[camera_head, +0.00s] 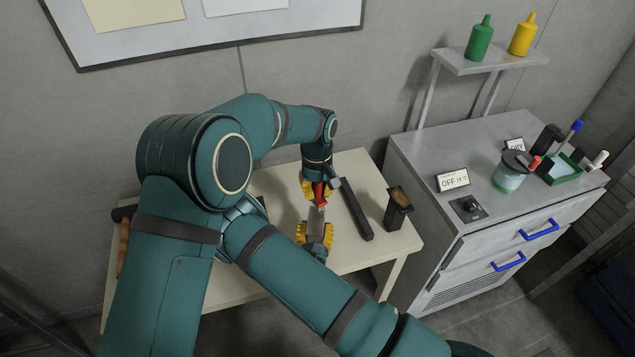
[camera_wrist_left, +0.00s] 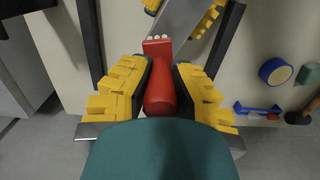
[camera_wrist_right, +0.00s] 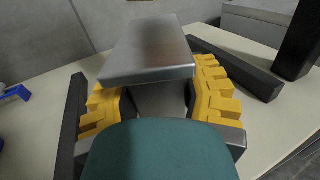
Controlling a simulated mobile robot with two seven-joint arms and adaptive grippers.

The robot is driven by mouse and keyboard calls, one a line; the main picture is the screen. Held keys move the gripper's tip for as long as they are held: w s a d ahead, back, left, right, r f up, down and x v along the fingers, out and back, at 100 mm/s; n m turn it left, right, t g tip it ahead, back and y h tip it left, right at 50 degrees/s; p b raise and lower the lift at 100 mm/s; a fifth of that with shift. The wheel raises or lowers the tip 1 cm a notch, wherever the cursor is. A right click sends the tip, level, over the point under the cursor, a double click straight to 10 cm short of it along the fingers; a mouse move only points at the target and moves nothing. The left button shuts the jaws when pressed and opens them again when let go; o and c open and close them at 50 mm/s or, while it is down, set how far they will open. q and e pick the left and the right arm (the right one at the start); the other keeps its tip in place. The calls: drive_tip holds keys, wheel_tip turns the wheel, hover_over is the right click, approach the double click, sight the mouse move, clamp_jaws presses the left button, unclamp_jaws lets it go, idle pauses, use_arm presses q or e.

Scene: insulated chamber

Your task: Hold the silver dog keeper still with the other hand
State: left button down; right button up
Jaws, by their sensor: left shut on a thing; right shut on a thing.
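The silver dog keeper (camera_head: 317,216) is a grey metal block over the table, and in the right wrist view its flat face (camera_wrist_right: 150,50) fills the upper middle. My right gripper (camera_head: 316,236) is shut on it, with yellow fingers (camera_wrist_right: 160,103) on both sides. My left gripper (camera_head: 319,188) is just beyond it, shut on a red-handled brush (camera_wrist_left: 160,90) with pale bristle tips. The brush tip is close to the silver keeper (camera_wrist_left: 180,18) in the left wrist view; I cannot tell whether they touch. The keeper's lower part is hidden by my right gripper.
A dark bar (camera_head: 356,208) lies on the pale table (camera_head: 277,185) to the right, beside a dark upright holder (camera_head: 397,212). A grey cabinet (camera_head: 420,150) stands further right with an OFF sign (camera_head: 453,180) and a jar (camera_head: 509,175). A blue ring (camera_wrist_left: 277,71) shows in the left wrist view.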

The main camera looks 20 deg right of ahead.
use_arm(q)
drive_tip(key=shift+f, duration=0.6)
use_arm(e)
drive_tip(key=shift+s+f, duration=0.1)
drive_tip(key=shift+f, duration=0.05)
use_arm(q)
drive_tip(key=shift+s+a+f, duration=0.15)
drive_tip(key=shift+s, duration=0.15)
drive_tip(key=shift+s+a, duration=0.5)
drive_tip(key=shift+s, duration=0.7)
drive_tip(key=shift+s+a, duration=0.55)
drive_tip(key=shift+s, duration=0.6)
drive_tip(key=shift+s+a, duration=0.5)
drive_tip(key=shift+s, duration=0.7)
drive_tip(key=shift+w+d, duration=0.5)
drive_tip(key=shift+w, duration=0.65)
drive_tip(key=shift+w+d, duration=0.5)
drive_tip(key=shift+w, duration=0.6)
drive_tip(key=shift+w+d, duration=0.5)
drive_tip(key=shift+w, duration=0.65)
drive_tip(key=shift+w+d, duration=0.15)
drive_tip(key=shift+w, duration=0.15)
drive_tip(key=shift+w+d, duration=0.1)
drive_tip(key=shift+w, duration=0.1)
drive_tip(key=shift+r, duration=4.05)
drive_tip(key=shift+f, duration=0.1)
